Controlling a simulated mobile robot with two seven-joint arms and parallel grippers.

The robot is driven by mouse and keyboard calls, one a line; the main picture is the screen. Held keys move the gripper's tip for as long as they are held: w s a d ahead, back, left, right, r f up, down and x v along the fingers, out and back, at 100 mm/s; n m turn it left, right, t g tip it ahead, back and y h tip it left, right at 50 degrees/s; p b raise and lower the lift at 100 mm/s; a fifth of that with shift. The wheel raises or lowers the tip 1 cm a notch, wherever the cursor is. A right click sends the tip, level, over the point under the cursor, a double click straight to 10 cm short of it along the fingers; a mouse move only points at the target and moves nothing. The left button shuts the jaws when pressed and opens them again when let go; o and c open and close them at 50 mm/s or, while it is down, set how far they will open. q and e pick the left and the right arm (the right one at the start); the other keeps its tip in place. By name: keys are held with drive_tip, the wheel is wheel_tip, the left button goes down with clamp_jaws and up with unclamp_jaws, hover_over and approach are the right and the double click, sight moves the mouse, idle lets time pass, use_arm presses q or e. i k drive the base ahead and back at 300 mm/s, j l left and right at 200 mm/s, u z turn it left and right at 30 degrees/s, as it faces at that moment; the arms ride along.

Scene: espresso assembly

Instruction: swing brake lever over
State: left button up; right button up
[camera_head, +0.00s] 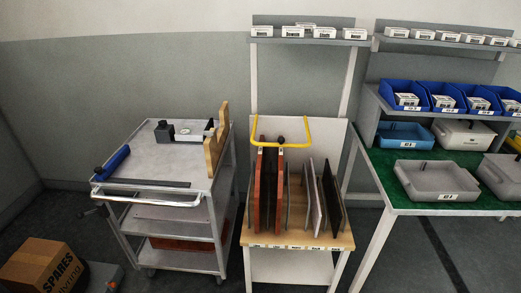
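A yellow U-shaped bar (283,145) stands across the front of a rack (265,243) of upright panels; its two ends rise at left and right. I cannot tell whether this bar is the brake lever. A grey cart (150,160) stands to the left of the rack. A small dark part (95,211) sticks out at the cart's left side under its handle, too small to make out. Neither of my grippers is in view.
On the cart top lie a blue cylinder (116,162), a dark strip (148,183), a black-and-grey device (165,132) and wooden brackets (211,155). A green-topped bench (380,165) with bins is at right.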

sight(79, 216)
drive_tip(key=u, duration=1.6)
